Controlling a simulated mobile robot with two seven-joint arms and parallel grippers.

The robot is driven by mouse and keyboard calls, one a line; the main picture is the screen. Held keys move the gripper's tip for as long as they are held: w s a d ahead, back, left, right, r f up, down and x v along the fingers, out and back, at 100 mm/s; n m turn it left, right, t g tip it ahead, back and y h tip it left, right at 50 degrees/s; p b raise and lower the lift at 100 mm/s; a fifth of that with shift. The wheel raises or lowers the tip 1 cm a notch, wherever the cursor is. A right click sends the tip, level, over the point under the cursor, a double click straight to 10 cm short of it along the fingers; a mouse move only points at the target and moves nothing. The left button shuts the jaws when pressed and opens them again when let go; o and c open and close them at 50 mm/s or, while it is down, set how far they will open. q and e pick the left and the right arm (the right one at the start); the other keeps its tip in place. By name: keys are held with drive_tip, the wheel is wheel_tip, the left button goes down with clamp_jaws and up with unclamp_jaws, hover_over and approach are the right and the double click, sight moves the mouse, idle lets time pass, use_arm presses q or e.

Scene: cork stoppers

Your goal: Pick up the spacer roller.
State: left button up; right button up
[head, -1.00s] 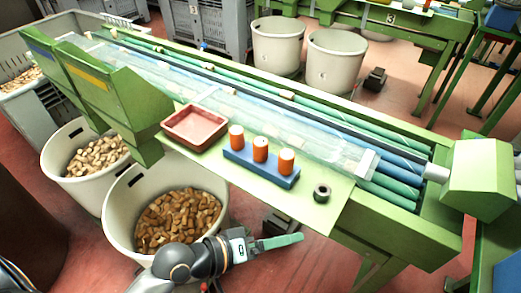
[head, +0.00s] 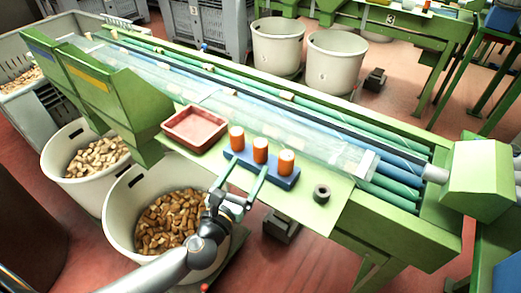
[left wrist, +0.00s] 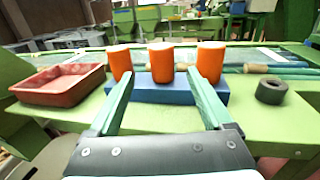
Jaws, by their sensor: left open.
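Three orange rollers with white tops stand upright in a row on a blue block: the left one (head: 236,139), the middle one (head: 260,150) and the right one (head: 286,163). The blue block (left wrist: 150,92) lies on a green shelf. A short dark ring (head: 321,192) with a hole lies apart to its right; it also shows in the left wrist view (left wrist: 270,91). My left gripper (head: 248,166) is open and empty at the block's front side. In the left wrist view its fingers point toward the middle roller, which shows between the tips. My right gripper is out of view.
A red tray (head: 195,128) stands left of the block. The green shelf (head: 307,208) is bare around the ring. Behind runs a conveyor with a clear cover (head: 290,135). A white bin of corks (head: 115,195) stands below my left arm.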

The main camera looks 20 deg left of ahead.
sight(256, 154)
use_arm(q)
drive_tip(key=w, duration=0.5)
drive_tip(key=shift+w+d+r, duration=0.1)
drive_tip(key=shift+w+d, duration=0.1)
drive_tip(key=shift+w, duration=0.15)
drive_tip(key=w, duration=0.2)
drive_tip(key=w+p, duration=0.1)
drive_tip(key=w, duration=0.1)
drive_tip(key=shift+d+r, duration=0.25)
drive_tip(key=shift+r, duration=0.05)
drive_tip(key=shift+w+d, duration=0.1)
drive_tip(key=shift+w, duration=0.6)
clamp_jaws()
